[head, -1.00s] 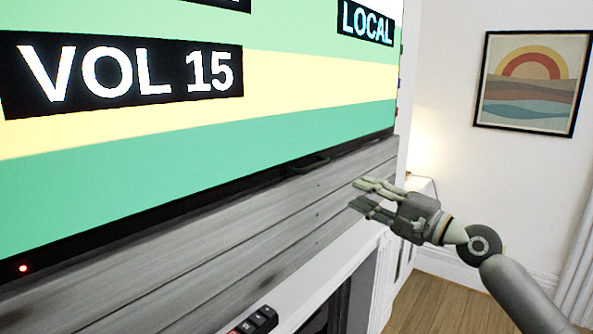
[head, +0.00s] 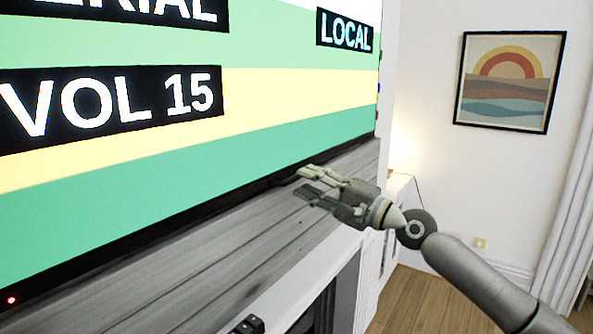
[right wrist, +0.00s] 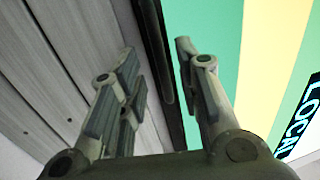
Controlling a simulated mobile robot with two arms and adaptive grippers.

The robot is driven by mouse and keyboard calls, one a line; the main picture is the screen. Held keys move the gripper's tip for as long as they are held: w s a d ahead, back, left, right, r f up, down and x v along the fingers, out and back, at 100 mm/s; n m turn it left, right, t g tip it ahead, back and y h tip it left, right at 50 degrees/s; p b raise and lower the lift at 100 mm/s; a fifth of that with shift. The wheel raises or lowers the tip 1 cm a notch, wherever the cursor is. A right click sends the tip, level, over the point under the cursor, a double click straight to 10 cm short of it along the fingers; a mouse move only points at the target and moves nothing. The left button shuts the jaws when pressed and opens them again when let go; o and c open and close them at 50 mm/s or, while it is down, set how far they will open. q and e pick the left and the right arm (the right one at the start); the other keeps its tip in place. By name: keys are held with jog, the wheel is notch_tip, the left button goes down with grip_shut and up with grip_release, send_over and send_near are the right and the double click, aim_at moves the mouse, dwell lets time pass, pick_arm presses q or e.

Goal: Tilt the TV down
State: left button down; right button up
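The TV (head: 270,140) is large and lit, with green and yellow bands and "VOL 15" and "LOCAL" on its screen. It also fills the upper right of the right wrist view (right wrist: 235,70). A dark handle (head: 284,181) sits at its black bottom edge, partly hidden by my fingers in the head view. In the right wrist view the handle (right wrist: 162,60) shows between the two fingers. My right gripper (head: 302,182) is open, its fingertips close to the handle. I cannot tell whether they touch it. My left gripper is not in view.
Grey wood boards (head: 230,250) run below the TV, above a white fireplace surround (head: 330,262). A dark remote-like object (head: 247,325) lies at the bottom edge. A framed picture (head: 508,82) hangs on the right wall. Wooden floor (head: 415,305) is open at the lower right.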

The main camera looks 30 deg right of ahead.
aim_at(296, 176)
jog(key=shift+p+x, duration=1.15)
jog(key=shift+x, duration=0.85)
